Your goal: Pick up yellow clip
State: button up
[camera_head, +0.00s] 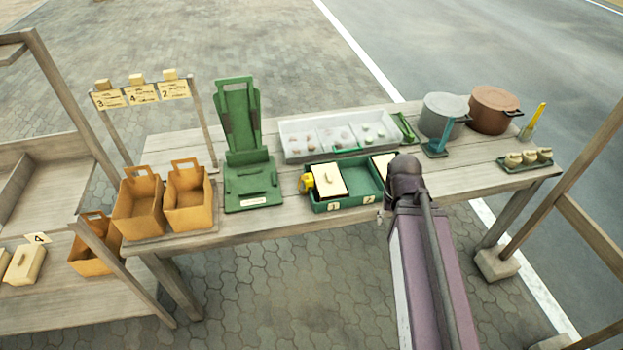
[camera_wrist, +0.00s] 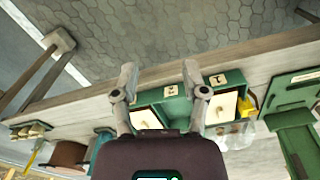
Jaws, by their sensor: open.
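The yellow clip (camera_head: 306,183) is at the left end of the green two-compartment tray (camera_head: 346,205), beside a cream lidded block (camera_head: 329,180) in the left compartment. In the wrist view, a yellow piece that looks like the clip (camera_wrist: 247,106) shows right of the tray, partly hidden by a clear, glassy shape. My gripper (camera_wrist: 160,68) is open and empty in the wrist view, its fingers in front of the tray and the table edge. The clip lies to the right of both fingers there. In the head view my arm hides the gripper and the tray's right end.
A green stand (camera_head: 250,160) stands close left of the clip, with orange bins (camera_head: 187,205) further left. A pale sectioned tray (camera_head: 290,155) lies behind. A grey pot (camera_head: 443,112), a brown pot (camera_head: 493,108) and a small green rack (camera_head: 527,163) are at the right.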

jog(key=shift+a, duration=0.1)
jog(key=o, duration=0.4)
jog(key=shift+w, duration=0.1)
jog(key=shift+c, duration=0.2)
jog(key=r+n+p, duration=0.2)
jog(key=n, duration=0.1)
send_over(309, 178)
jog(key=shift+a+f, duration=0.1)
jog(key=shift+f, duration=0.1)
jog(key=shift+b, duration=0.3)
notch_tip(309, 178, down, 8)
jog(key=b, duration=0.8)
jog(key=shift+f, duration=0.35)
jog(key=shift+b, duration=0.35)
